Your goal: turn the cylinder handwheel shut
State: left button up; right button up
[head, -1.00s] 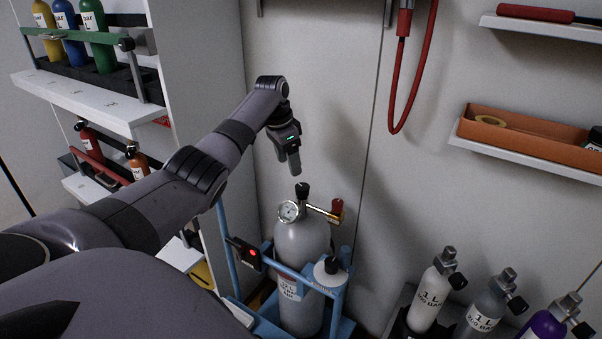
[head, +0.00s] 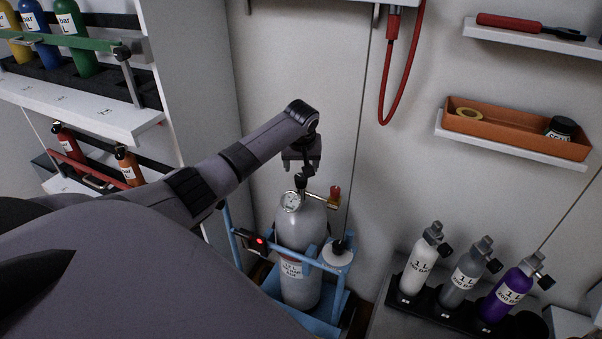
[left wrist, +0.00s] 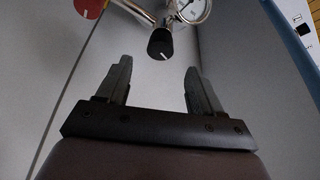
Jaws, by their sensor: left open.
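A large grey cylinder (head: 299,232) stands upright in a blue frame (head: 322,326). Its black handwheel (head: 301,182) is on top, beside a round gauge (head: 291,201) and a brass fitting with a red knob (head: 335,191). My left gripper (head: 308,168) is just above the handwheel, pointing down, open and empty. In the left wrist view the handwheel (left wrist: 160,43) shows between and slightly beyond the open fingertips (left wrist: 157,66); I see no contact. The red knob (left wrist: 89,8) is at the upper left there. My right gripper is not in view.
A white pot (head: 337,257) with a black top sits at the frame's right. Several small bottles (head: 466,276) stand in a rack at lower right. A red hose (head: 402,80) hangs on the wall. Bottle shelves (head: 90,108) are at left, an orange tray (head: 510,130) at right.

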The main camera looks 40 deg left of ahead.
aim_at(301, 177)
pick_arm(q)
jog(key=shift+b+x, duration=0.7)
jog(key=shift+x, duration=2.5)
jog(key=c, duration=1.1)
jog(key=shift+o, duration=0.2)
